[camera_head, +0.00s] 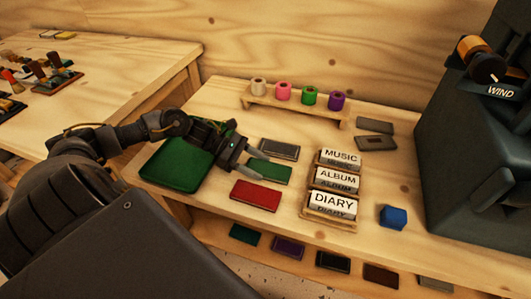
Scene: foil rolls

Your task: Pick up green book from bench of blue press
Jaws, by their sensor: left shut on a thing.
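A small green book (271,173) is at the bench top (385,166), between a grey book and a red book. My left gripper (252,162) reaches in from the left and is shut on the near-left end of the green book. The fingers cover that end, and I cannot tell whether the book touches the bench. A dark blue-grey machine (468,165) with a knob marked WIND stands at the bench's right. My right gripper is not in view.
A red book (255,195), a grey book (279,149) and a green tray (176,166) are close to the gripper. A label rack (330,222), a blue block (393,217) and a spool stand (295,106) are farther right or behind. More books lie on a lower shelf.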

